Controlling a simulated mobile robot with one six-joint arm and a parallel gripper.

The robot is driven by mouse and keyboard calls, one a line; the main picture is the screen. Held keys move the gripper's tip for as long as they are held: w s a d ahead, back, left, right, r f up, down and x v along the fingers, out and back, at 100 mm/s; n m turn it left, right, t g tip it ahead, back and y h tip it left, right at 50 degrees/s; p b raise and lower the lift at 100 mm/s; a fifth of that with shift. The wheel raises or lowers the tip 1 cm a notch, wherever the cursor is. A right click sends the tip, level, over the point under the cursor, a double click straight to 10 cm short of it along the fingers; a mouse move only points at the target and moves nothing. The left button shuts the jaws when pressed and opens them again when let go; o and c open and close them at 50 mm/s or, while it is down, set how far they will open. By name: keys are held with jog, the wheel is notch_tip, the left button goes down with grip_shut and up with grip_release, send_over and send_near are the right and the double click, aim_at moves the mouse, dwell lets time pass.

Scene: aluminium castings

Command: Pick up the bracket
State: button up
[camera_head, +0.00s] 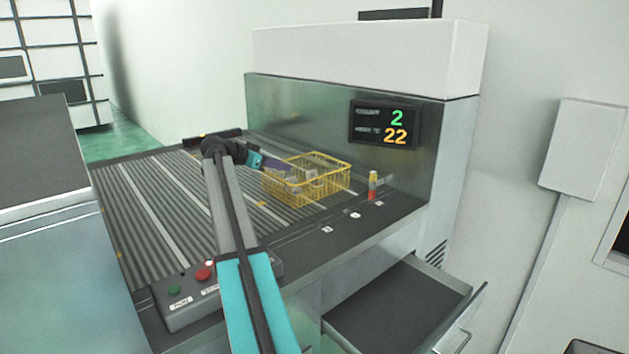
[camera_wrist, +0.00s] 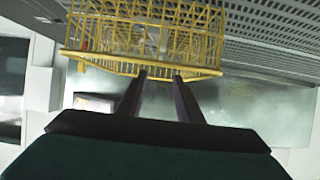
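A yellow wire basket (camera_head: 328,186) stands on the slatted conveyor with several pale grey castings (camera_head: 312,178) inside. I cannot tell which casting is the bracket, since the wires and my gripper partly cover them. My gripper (camera_head: 288,167) reaches in from the left at the basket's near-left rim. In the wrist view, the two dark fingers of my gripper (camera_wrist: 160,76) are apart, with no part seen between them. Their tips overlap the rim of the yellow basket (camera_wrist: 110,63) there; I cannot tell whether they touch it. Grey shapes show dimly behind the wires.
The conveyor (camera_head: 150,205) is bare left of the basket. A machine housing with a display (camera_head: 385,124) rises behind. A red and yellow stack light (camera_head: 373,186) stands right of the basket. A button box (camera_head: 195,295) and an open drawer (camera_head: 400,310) are at the front.

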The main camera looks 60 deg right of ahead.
jog(key=p, duration=0.2)
send_near(307, 171)
jog(key=x, duration=0.4)
jog(key=shift+w, duration=0.1)
jog(key=shift+d+f, duration=0.3)
jog(key=shift+d, duration=0.15)
jog(key=shift+s+d+p, duration=0.35)
jog(key=shift+d+p, duration=0.2)
jog(key=shift+p, duration=0.05)
jog(key=p+x, duration=0.1)
jog(key=x, duration=0.1)
jog(key=shift+s+d, duration=0.1)
jog(key=shift+d, duration=0.25)
jog(key=shift+p+x, duration=0.35)
jog(key=shift+x, duration=0.4)
jog(key=shift+a+f, duration=0.1)
jog(key=shift+f, duration=0.05)
